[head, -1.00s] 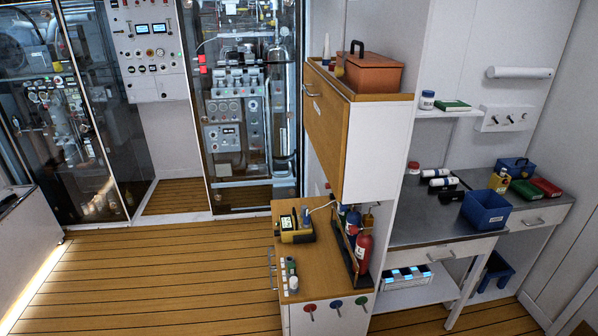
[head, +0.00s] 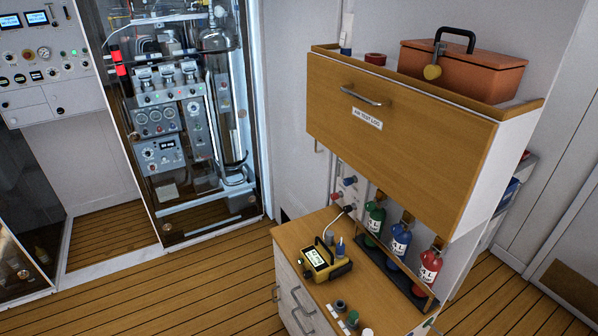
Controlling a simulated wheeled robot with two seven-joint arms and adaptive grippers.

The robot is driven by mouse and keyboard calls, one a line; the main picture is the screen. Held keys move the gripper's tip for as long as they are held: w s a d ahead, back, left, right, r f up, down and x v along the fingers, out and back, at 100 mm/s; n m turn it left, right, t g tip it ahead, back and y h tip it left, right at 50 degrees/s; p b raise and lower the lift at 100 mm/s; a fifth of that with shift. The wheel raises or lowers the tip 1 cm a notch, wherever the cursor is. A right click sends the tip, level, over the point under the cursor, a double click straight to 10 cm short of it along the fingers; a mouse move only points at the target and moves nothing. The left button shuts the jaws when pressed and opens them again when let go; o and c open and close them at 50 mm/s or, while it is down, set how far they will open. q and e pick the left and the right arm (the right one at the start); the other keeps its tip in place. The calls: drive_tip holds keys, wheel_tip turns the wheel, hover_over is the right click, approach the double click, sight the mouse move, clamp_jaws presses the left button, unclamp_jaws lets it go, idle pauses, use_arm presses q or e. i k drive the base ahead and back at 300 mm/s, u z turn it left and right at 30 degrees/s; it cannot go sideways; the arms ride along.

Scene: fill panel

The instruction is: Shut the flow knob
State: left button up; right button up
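A small white panel (head: 344,190) is on the wall under the wooden cabinet, behind the counter. It carries a blue knob (head: 350,181), a red knob (head: 337,196) and a dark fitting (head: 348,208) with a pale hose. Labels there are too small to read, so I cannot tell which is the flow knob or how it is turned. A yellow analyser (head: 322,262) with a lit screen stands on the counter below, by the hose. Neither of my grippers is in view.
Green (head: 374,219), blue (head: 400,240) and red (head: 428,266) bottles stand in a rack right of the panel. The wooden cabinet (head: 400,120) overhangs the counter (head: 300,235). Small caps (head: 352,318) lie at the counter's front. The floor (head: 190,290) at left is clear.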

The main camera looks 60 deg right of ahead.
sight(349, 181)
drive_tip(key=i, duration=1.5)
drive_tip(key=z, duration=4.1)
drive_tip(key=i, duration=1)
drive_tip(key=u, duration=0.05)
